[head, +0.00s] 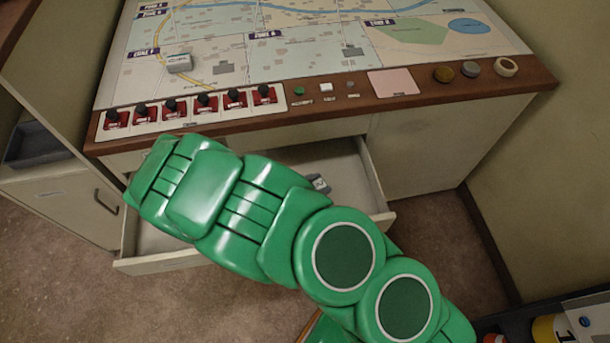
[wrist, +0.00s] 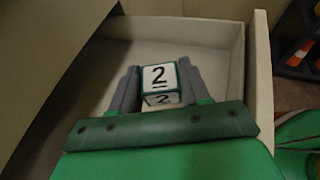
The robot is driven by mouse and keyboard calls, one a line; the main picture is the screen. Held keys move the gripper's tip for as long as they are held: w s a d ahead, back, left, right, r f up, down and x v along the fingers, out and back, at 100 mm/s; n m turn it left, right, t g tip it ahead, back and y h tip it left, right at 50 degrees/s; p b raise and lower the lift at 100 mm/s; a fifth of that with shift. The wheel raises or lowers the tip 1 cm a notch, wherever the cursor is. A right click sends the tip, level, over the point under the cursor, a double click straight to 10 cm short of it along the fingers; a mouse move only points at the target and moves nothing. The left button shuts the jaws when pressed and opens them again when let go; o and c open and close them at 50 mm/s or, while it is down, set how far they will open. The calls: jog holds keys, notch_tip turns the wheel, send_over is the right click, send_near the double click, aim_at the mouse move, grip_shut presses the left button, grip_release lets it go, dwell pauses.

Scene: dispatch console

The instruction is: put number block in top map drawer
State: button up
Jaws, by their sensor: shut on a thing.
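The number block (wrist: 160,80) is white with green edges and shows a black 2 on its faces in the wrist view. My gripper (wrist: 159,86) has its two grey fingers shut on the block, one on each side. The top map drawer (head: 158,262) is pulled open below the console top, and its pale interior also shows in the wrist view (wrist: 205,33). The block is over or inside the drawer; its height above the floor of the drawer is hard to tell. In the head view my green arm hides much of the drawer, and only a small grey part of my gripper (head: 319,184) shows.
The console top carries a map (head: 300,50), a row of red switches (head: 190,107), a small grey-white object (head: 179,63), and a tape roll (head: 506,67) at right. A lower cabinet (head: 70,205) stands at left. A dark shelf with colored items (head: 560,325) is at lower right.

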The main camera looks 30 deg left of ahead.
jog(key=w+a+f, duration=0.6)
jog(key=f, duration=0.1)
jog(key=shift+a, duration=0.15)
jog(key=shift+w+a+f, duration=0.4)
jog(key=shift+f, duration=1.65)
jog(key=shift+f, duration=0.1)
jog(key=o, duration=1)
jog(key=v, duration=1.2)
jog(key=shift+d+r, duration=0.1)
jog(key=shift+r, duration=0.1)
